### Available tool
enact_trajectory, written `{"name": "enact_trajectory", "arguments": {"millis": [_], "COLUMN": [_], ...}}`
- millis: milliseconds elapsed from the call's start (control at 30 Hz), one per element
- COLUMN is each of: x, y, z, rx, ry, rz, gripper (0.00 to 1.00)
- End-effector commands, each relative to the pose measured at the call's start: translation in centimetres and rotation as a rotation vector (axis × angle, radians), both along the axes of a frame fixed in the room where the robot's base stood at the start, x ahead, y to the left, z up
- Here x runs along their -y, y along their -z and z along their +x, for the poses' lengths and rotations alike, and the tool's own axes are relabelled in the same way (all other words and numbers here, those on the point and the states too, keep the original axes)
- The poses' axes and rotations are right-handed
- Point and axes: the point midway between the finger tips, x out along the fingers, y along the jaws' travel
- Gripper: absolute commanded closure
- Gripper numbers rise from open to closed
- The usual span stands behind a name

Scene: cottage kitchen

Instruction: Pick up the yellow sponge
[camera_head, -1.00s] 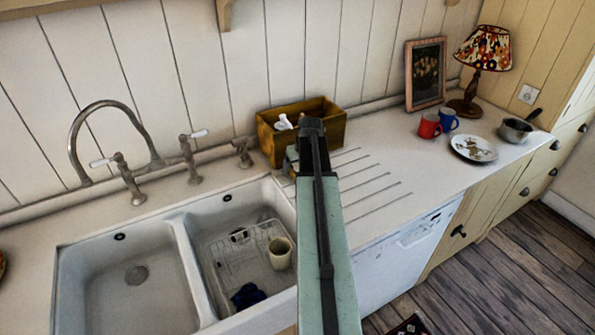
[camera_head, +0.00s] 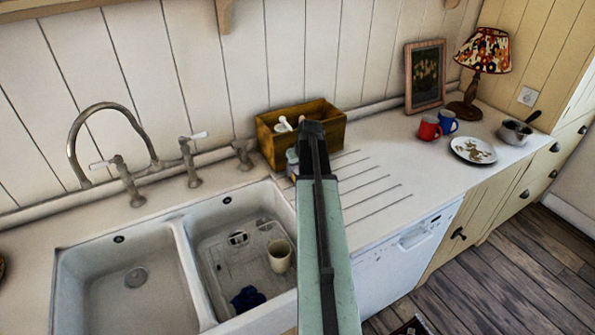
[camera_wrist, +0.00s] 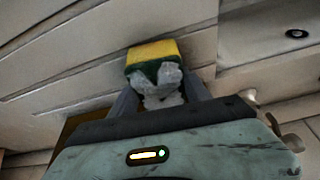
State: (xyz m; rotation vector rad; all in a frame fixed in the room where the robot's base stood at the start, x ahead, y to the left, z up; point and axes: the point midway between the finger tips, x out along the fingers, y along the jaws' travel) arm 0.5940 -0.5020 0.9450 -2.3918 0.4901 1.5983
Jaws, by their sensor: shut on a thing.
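The yellow sponge (camera_wrist: 152,51) shows in the wrist view, with a yellow body and a dark green layer along its lower edge. My gripper (camera_wrist: 160,92) is shut on it, with the grey fingertips against its near end. The drainboard's grooved surface lies behind the sponge in that view. I cannot tell the gap between the sponge and the counter. In the head view my arm hides the sponge, and the gripper's end (camera_head: 300,160) shows only in part, in front of the wooden box.
The wooden box (camera_head: 335,131) stands against the wall with white items in it. The double sink (camera_head: 178,240) is at left, with a cream cup (camera_head: 279,256) and a blue cloth (camera_head: 247,299) in its right basin. Mugs, a plate (camera_head: 473,150) and a lamp (camera_head: 484,62) stand at right.

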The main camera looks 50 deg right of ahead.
Motion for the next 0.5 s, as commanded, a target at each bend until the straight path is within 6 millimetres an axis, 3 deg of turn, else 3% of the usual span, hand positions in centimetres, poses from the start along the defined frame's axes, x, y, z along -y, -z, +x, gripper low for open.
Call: {"name": "enact_trajectory", "arguments": {"millis": [367, 500], "x": [0.0, -0.4], "y": [-4.6, -4.3], "z": [0.0, -2.9], "rx": [0.0, 0.0], "ry": [0.0, 0.003], "rz": [0.0, 0.0], "gripper": [0.82, 0.82]}}
